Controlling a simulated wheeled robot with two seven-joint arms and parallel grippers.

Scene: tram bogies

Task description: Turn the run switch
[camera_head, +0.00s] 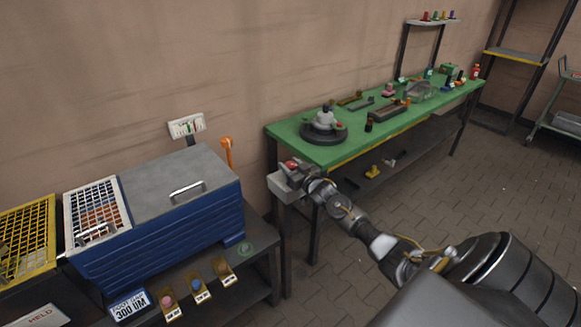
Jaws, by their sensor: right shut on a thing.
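My right gripper (301,178) reaches in from the lower right to a small light-grey box (280,187) at the near left corner of the green bench. It is shut at this box, on what looks to be the run switch. The fingers hide most of the switch, so I cannot tell which way it is turned. A small red part (291,164) shows just above the fingers. My left gripper is not in view.
The green bench (300,149) carries a round dark turntable (324,136) and several tools. Several small knobs line the shelf in front.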

